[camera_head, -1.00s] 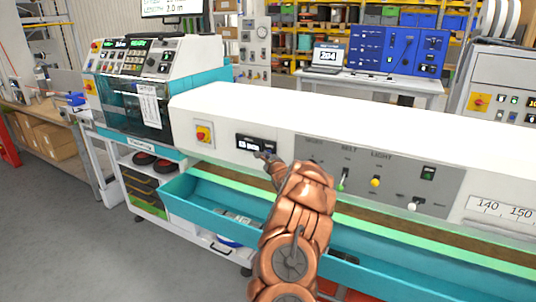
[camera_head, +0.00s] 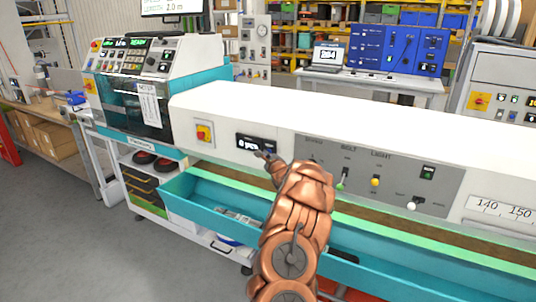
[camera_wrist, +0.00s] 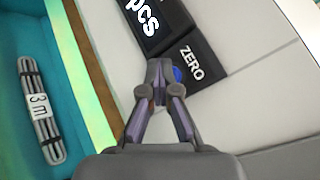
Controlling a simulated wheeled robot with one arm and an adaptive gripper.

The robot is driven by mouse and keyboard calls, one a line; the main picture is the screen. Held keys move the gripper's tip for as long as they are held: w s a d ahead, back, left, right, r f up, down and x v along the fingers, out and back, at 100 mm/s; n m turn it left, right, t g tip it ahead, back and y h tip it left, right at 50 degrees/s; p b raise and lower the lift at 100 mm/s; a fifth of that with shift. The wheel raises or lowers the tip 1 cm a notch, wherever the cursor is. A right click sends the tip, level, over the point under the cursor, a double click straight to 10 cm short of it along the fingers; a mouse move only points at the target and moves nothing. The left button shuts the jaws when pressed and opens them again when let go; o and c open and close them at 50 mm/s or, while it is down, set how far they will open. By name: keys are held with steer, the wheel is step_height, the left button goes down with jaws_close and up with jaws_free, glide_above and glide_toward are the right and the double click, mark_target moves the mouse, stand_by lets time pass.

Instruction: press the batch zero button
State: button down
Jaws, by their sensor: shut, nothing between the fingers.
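The batch counter display (camera_head: 257,143) is a black panel on the white machine front, and it reads "0 pcs" in the head view. In the wrist view the display (camera_wrist: 146,18) shows "pcs", with a black plate marked ZERO (camera_wrist: 203,63) beside it. A blue button (camera_wrist: 177,74) on that plate is partly hidden behind my fingertips. My gripper (camera_wrist: 158,68) is shut and empty, its tips over or against the button; exact contact cannot be told. In the head view my gripper (camera_head: 265,155) is at the display's lower right edge.
A grey switch panel (camera_head: 375,172) with levers and knobs is just right of my gripper. A red-and-yellow switch (camera_head: 204,132) is to the left. A teal tray (camera_head: 190,204) runs below, holding a bundle tagged 3 m (camera_wrist: 40,112).

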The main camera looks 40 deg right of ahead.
steer(key=shift+s+a+b, duration=0.15)
steer(key=shift+a+b, duration=0.2)
steer(key=shift+a, duration=0.45)
steer(key=a+b, duration=0.1)
steer(key=s+a+b, duration=0.1)
steer(key=a, duration=0.1)
steer(key=a+b, duration=0.1)
steer(key=shift+s+a, duration=0.25)
steer(key=shift+a, duration=0.15)
stand_by(0.6)
